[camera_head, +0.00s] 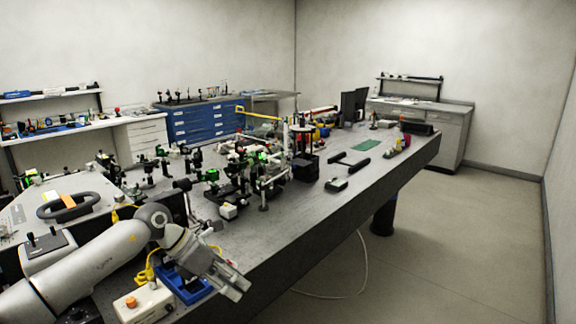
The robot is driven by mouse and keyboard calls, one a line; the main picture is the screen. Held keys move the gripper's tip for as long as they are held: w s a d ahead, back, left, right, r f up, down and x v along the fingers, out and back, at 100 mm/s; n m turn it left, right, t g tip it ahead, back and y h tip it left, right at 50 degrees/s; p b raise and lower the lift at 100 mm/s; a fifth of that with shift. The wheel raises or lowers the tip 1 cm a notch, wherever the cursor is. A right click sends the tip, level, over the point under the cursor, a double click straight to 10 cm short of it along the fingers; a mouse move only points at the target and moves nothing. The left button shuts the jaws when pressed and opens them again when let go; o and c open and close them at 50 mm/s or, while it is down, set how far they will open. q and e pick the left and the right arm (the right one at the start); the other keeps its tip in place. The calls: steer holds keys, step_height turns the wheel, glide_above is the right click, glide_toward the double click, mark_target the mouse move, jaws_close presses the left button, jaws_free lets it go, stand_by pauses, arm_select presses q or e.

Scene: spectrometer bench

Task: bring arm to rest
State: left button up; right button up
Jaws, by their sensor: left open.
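My left arm (90,268) comes in from the lower left and reaches over the near end of the optical bench (300,217). My left gripper (238,284) is open, with nothing seen between its fingers. It points down and to the right, at the bench's near edge. A blue holder (188,286) lies on the bench just left of the gripper and partly behind it. I cannot tell whether they touch. My right gripper is not in view.
Several optical mounts (240,170) crowd the bench's middle. A black handled tool (347,175) and a green mat (366,145) lie farther along. The floor (430,250) at right is clear except for a cable.

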arm_select(q)
steer(key=s+d+r+n+t+h, duration=0.25)
steer(key=d+h, duration=0.25)
steer(key=d, duration=0.3)
steer(key=s+d+r+n+t+h, duration=0.25)
steer(key=d+r+n+h, duration=0.2)
steer(key=d, duration=0.45)
steer(key=a+f+n+t+y, duration=0.4)
steer(key=a+n+t+y, duration=0.7)
steer(key=n, duration=1.2)
steer(key=s+a+f+n+g+y, duration=0.3)
steer(key=s+a+f+n+y, duration=0.25)
steer(key=a+f+n, duration=0.4)
steer(key=s+a+f+n+g, duration=0.25)
steer(key=s+f+g, duration=0.4)
steer(key=s, duration=0.65)
steer(key=s+a+f+n+g, duration=0.1)
steer(key=s+f+n+g, duration=0.35)
steer(key=s, duration=0.85)
step_height(320, 180, down, 29)
steer(key=s+m+g, duration=0.1)
steer(key=m+g, duration=0.1)
steer(key=s+a+f, duration=0.3)
steer(key=s+f, duration=1.3)
steer(key=s, duration=0.1)
steer(key=shift+g, duration=0.4)
